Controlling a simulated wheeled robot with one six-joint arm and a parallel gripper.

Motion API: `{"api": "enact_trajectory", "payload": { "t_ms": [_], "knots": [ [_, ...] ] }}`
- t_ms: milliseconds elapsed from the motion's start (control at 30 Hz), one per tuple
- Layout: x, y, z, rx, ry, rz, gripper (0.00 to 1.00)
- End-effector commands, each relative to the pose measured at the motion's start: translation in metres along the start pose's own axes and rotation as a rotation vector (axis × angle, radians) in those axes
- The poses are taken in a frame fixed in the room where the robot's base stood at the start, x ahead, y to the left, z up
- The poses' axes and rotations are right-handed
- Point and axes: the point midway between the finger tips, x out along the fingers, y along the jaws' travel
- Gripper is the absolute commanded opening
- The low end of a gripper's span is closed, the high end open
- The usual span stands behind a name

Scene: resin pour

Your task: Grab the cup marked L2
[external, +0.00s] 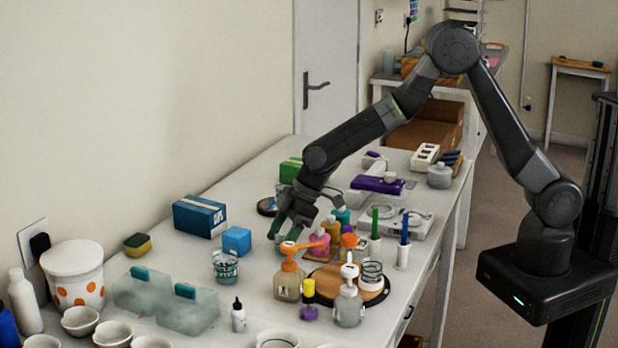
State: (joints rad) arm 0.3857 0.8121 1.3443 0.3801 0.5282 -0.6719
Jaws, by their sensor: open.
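I cannot read an L2 mark on any cup in this view. One clear cup with dark markings (225,266) stands left of centre on the table, in front of a light blue box. Another small clear cup (371,271) stands on a round wooden board at the right. My gripper (289,233) is open, pointing down over the middle of the table, behind the pump bottles. It is to the right of the first cup and apart from it. What lies right beneath the fingers is partly hidden.
Pump bottles (289,279) and coloured bottles crowd the area in front of my gripper. A blue box (199,216) and light blue box (236,241) stand to the left. Translucent trays (165,305) and white bowls (81,321) fill the near left. Some bare table shows between the boxes and the trays.

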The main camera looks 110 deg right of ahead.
Motion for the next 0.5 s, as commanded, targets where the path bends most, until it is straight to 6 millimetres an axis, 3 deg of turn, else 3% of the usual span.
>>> {"api": "enact_trajectory", "payload": {
  "t_ms": [367,500],
  "knots": [
    [0.0113,-0.0002,0.0002,0.001,0.000,-0.001,0.66],
    [0.0111,-0.0001,0.0001,0.001,0.000,0.000,0.42]
  ]
}}
